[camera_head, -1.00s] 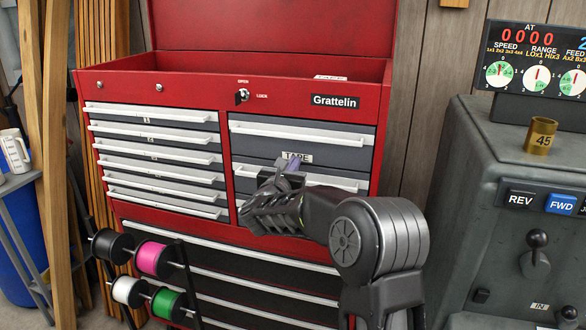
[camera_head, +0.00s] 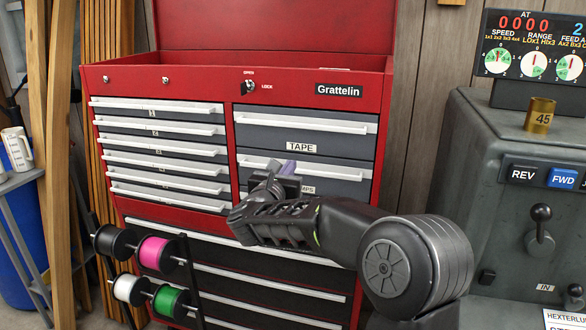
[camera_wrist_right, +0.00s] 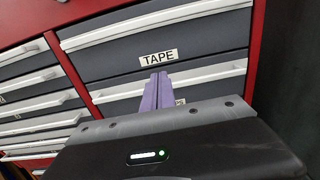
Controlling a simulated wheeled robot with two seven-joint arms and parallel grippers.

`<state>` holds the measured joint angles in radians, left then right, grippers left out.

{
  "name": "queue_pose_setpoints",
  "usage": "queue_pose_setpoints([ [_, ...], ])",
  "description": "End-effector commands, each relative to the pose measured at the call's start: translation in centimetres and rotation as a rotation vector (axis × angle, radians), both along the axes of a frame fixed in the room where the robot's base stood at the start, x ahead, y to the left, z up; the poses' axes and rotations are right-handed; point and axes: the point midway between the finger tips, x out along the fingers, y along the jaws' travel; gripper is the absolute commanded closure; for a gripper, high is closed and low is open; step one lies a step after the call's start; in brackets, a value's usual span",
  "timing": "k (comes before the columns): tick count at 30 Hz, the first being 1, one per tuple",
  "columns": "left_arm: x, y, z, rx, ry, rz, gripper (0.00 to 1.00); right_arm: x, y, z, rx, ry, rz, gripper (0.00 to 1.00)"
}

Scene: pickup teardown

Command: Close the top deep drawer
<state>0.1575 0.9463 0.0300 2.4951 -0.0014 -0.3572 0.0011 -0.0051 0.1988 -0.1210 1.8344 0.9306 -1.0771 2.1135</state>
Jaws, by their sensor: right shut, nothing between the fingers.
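The top deep drawer (camera_head: 270,136) is the grey one labelled TAPE at the upper right of the red tool chest. Its front looks flush with the chest frame, and no gap or inside shows. It also fills the upper middle of the right wrist view (camera_wrist_right: 205,43). My right gripper (camera_head: 288,168) is shut and empty, its purple fingers together. In the right wrist view the fingers (camera_wrist_right: 157,92) point toward the drawer fronts just below the TAPE label. I cannot tell whether they touch. My left gripper is out of view.
A second deep drawer (camera_head: 345,176) lies just below, partly hidden by my right gripper. Shallow drawers (camera_head: 160,130) on the left look shut. A spool rack with a pink spool (camera_head: 154,256) stands in front. A grey machine (camera_head: 500,140) stands at right.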

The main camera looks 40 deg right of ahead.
Motion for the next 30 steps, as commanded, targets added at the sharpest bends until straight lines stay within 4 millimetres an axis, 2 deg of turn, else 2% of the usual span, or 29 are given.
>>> queue_pose_setpoints([
  [3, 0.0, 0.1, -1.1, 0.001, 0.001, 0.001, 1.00, -1.2, 2.0, -0.2, 0.000, -0.001, 0.005, 1.00],
  [9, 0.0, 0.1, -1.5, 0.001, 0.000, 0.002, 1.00, -2.4, 3.6, -0.1, 0.000, 0.000, 0.002, 1.00],
  [30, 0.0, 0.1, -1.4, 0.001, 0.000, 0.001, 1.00, -2.5, 3.8, 0.0, -0.012, 0.017, 0.002, 1.00],
])
